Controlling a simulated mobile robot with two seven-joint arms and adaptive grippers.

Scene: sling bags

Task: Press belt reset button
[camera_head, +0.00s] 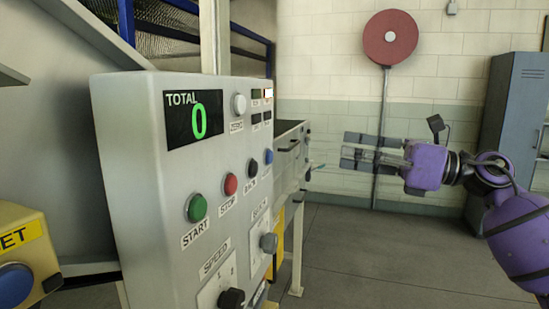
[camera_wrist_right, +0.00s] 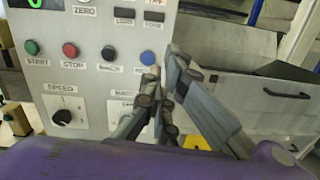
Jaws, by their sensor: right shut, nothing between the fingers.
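A yellow box (camera_head: 28,222) with a black-lettered label ending in "ET" is cut off at the lower left of the head view. A large blue button (camera_head: 14,287) is on its face, partly outside the frame. A grey control panel (camera_head: 150,220) stands beside it and carries a smaller blue button (camera_head: 268,157), also visible in the wrist view (camera_wrist_right: 147,58). My right gripper (camera_head: 345,155) is shut and empty, right of the panel and apart from it, its fingers pointing left. In the wrist view its fingertips (camera_wrist_right: 166,72) appear beside the small blue button. My left gripper is not in view.
The panel has green START (camera_head: 196,207), red STOP (camera_head: 231,184) and black (camera_head: 252,167) buttons, a white ZERO button (camera_head: 239,104), and knobs. Its display (camera_head: 194,119) reads TOTAL 0. A blue-grey locker (camera_head: 505,110) stands at the right. The floor (camera_head: 360,255) between is clear.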

